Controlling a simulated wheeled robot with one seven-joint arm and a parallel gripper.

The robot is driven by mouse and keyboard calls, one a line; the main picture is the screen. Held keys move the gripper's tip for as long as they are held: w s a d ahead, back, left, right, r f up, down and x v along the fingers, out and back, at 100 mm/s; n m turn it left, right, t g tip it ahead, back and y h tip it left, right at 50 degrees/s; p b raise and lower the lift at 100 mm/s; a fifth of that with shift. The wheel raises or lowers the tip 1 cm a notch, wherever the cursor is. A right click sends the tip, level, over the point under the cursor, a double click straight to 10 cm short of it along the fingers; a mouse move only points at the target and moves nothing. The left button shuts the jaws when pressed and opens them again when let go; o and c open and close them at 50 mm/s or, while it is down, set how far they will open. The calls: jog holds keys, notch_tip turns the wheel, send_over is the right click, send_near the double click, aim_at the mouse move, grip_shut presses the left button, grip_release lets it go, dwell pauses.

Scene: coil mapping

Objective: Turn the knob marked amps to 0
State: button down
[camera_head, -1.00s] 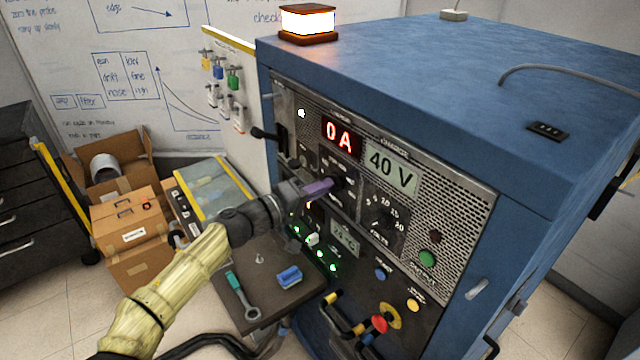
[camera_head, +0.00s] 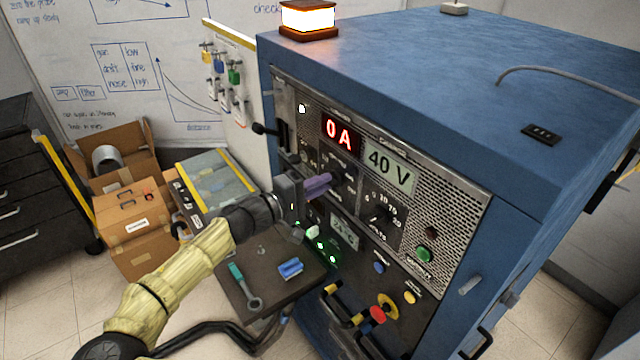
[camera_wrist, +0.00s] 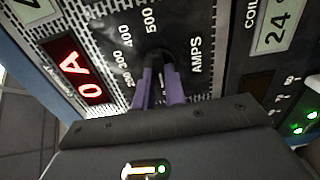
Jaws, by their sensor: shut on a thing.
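The amps knob (camera_wrist: 157,62) is dark, on a black dial plate with the word AMPS and numbers up to 500 in the wrist view. My gripper (camera_wrist: 158,82), with purple fingers, is shut on this knob, one finger on each side. The knob's pointer and the low end of its scale are hidden by the fingers. In the head view my gripper (camera_head: 328,180) reaches the panel below the red display (camera_head: 340,136), which reads 0 A. The red display also shows in the wrist view (camera_wrist: 78,72).
A second knob (camera_head: 378,213) with its own dial sits right of my gripper, under a display reading 40 V (camera_head: 389,162). Below are a green button (camera_head: 424,254) and a red knob (camera_head: 378,315). A small table (camera_head: 262,312) with a wrench stands under my arm.

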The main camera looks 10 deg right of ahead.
jog(key=shift+r, duration=0.1)
jog(key=c, duration=1.5)
grip_release()
jog(key=shift+o, duration=0.2)
jog(key=b+v, duration=0.4)
jog(key=v, duration=1.3)
jog(key=shift+a, duration=0.25)
